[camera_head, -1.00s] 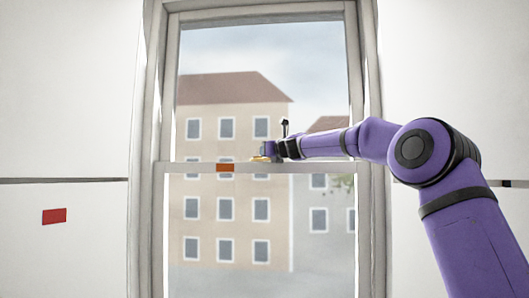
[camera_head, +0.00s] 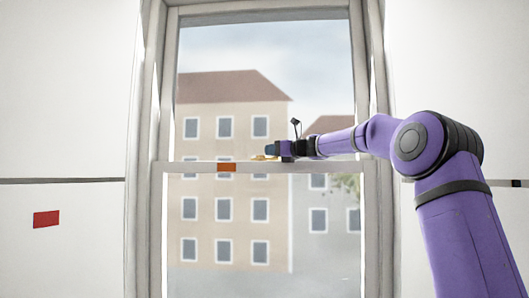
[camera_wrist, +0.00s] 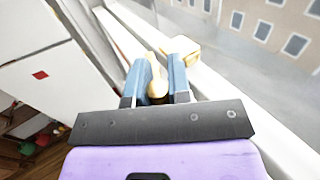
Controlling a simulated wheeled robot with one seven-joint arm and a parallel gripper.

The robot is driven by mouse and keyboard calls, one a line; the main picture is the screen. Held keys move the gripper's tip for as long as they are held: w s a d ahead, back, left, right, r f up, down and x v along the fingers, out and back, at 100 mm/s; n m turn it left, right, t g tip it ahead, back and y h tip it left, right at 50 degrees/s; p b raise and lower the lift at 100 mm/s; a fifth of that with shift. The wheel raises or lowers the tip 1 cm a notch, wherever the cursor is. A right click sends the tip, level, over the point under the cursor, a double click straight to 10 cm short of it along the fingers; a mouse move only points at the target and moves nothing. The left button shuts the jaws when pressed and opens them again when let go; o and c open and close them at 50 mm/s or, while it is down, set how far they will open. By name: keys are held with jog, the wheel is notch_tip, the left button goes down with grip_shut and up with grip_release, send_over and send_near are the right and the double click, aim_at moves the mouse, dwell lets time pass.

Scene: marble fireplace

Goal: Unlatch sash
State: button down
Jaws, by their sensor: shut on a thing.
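The sash window (camera_head: 200,167) stands ahead, with a pale meeting rail across its middle. A small brass sash latch sits on this rail (camera_head: 263,157). In the wrist view the latch's brass lever (camera_wrist: 156,76) stands between my gripper's two blue fingers, and a second brass piece (camera_wrist: 184,48) lies just beyond the right finger. My gripper (camera_wrist: 158,68) is shut on the lever. In the head view my gripper (camera_head: 273,149) is at the rail, reaching in from the right. The lever's lower end is partly hidden by the fingers.
White walls flank the frame; a red patch (camera_head: 46,218) is on the left wall. The wrist view shows a low shelf with coloured objects (camera_wrist: 30,145) at lower left. Buildings show through the glass.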

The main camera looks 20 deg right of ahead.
dwell(0.4)
jog(key=c, duration=1.1)
grip_release()
jog(key=shift+o, duration=0.2)
jog(key=v, duration=1)
jog(key=shift+s+d, duration=0.2)
jog(key=shift+s, duration=0.15)
